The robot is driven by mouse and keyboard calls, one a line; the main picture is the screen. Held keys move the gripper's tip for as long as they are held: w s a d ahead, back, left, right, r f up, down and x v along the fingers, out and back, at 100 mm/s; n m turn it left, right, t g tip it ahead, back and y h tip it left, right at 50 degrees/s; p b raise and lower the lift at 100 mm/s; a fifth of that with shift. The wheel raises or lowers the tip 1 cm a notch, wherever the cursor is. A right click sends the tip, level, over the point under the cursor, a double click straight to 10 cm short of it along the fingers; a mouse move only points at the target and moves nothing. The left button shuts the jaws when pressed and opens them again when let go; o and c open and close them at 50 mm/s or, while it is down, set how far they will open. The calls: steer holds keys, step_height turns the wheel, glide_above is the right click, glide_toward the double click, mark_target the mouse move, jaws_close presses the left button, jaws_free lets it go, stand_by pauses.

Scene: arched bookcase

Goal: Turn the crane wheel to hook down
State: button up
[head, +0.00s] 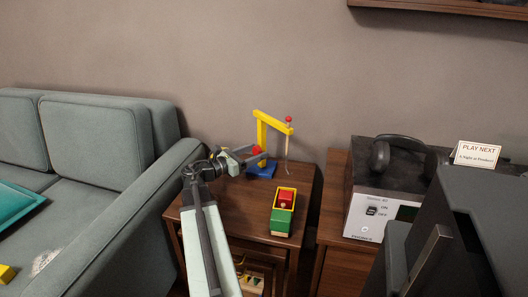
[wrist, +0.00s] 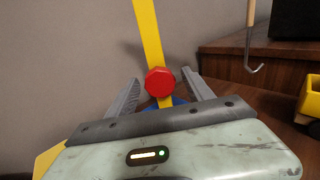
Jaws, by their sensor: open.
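The toy crane has a yellow post and arm (head: 272,121) on a blue base (head: 262,169), standing on a small wooden table. Its red wheel (wrist: 160,82) is on the yellow post and also shows in the head view (head: 256,150). My gripper (wrist: 160,77) is open, with one finger on each side of the red wheel. I cannot tell whether either finger touches it.
A green and yellow toy truck (head: 281,222) with a red block stands on the table (head: 245,213), in front of the crane. A grey sofa (head: 110,200) is at left. A cabinet with a device and headphones (head: 393,150) is at right. The wall is close behind.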

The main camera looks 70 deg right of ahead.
mark_target(263, 149)
steer(key=x, duration=0.4)
jaws_close()
steer(key=m, duration=0.3)
stand_by(0.3)
jaws_free()
steer(key=v, duration=0.8)
